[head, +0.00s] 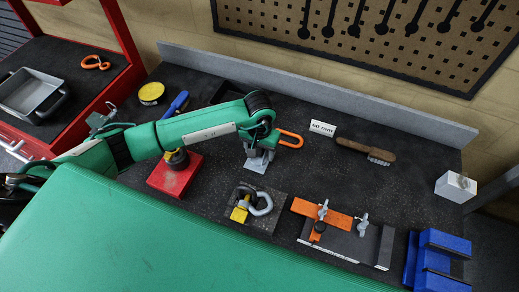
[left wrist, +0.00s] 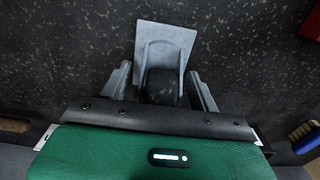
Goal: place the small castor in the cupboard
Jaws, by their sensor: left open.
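The small castor, with a pale grey plate (head: 256,165) and a black wheel, is on the dark bench top near the middle. In the left wrist view its plate (left wrist: 166,40) and dark wheel sit in the middle, partly hidden by my gripper's body. My left gripper (head: 260,150) is over the castor, and its fingers (left wrist: 160,88) are open, one on each side of the wheel. I cannot tell whether they touch it. My right gripper is not in view. No cupboard can be made out for certain.
An orange shackle (head: 291,139) lies just right of my left gripper. A red block (head: 174,180) is to its left, a plate with a shackle (head: 262,200) in front. A "60 mm" label (head: 322,128) and wooden brush (head: 365,148) are behind right. A red trolley (head: 128,45) stands left.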

